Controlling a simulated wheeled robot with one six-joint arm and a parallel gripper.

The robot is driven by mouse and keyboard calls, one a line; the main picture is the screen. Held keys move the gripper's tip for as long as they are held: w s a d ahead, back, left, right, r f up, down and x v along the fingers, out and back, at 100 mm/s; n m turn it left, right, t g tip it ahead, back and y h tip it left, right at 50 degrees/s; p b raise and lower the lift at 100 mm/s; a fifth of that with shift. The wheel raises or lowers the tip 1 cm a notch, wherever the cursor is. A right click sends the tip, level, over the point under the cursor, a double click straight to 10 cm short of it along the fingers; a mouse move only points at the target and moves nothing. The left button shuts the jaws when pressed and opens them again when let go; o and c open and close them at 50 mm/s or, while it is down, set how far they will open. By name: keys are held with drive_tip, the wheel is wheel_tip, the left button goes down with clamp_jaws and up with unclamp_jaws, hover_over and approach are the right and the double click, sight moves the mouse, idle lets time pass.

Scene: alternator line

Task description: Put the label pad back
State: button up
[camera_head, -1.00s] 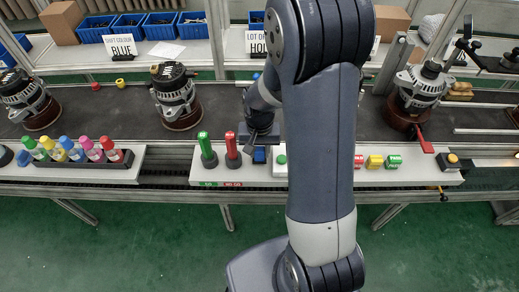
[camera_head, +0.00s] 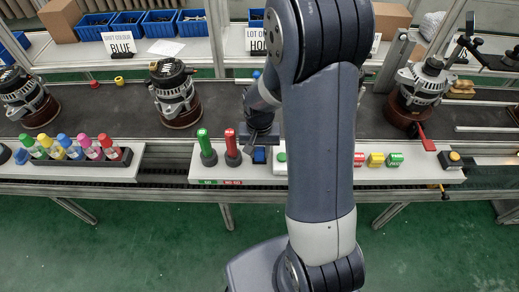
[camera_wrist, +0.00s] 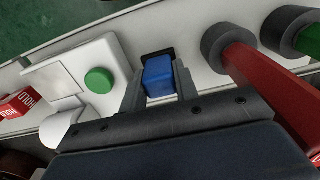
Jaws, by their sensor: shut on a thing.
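A small blue block (camera_wrist: 158,76), which looks like the label pad, is between the two fingers of my gripper (camera_wrist: 158,88) in the wrist view. The gripper is shut on it. A black piece (camera_wrist: 158,54) shows just beyond the block on the white strip; I cannot tell whether the block rests in it. In the head view the blue block (camera_head: 260,155) is low at the white strip (camera_head: 222,173), right of the red marker. My arm hides part of the strip there.
Red (camera_head: 232,143) and green (camera_head: 205,143) upright markers stand close left of the gripper. A white box with a green button (camera_wrist: 99,80) is on the other side. Red, yellow and green (camera_head: 395,160) blocks sit farther right. Alternators (camera_head: 173,90) stand on the dark conveyor behind.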

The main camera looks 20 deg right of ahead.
idle(0.3)
drive_tip(key=o, duration=0.9)
drive_tip(key=shift+r, duration=0.1)
wheel_tip(320, 180, up, 11)
drive_tip(key=shift+f, duration=0.15)
drive_tip(key=shift+f, duration=0.15)
wheel_tip(320, 180, down, 11)
drive_tip(key=shift+r, duration=0.1)
drive_tip(key=shift+r+p, duration=0.3)
drive_tip(key=shift+r, duration=0.2)
drive_tip(key=shift+f, duration=0.1)
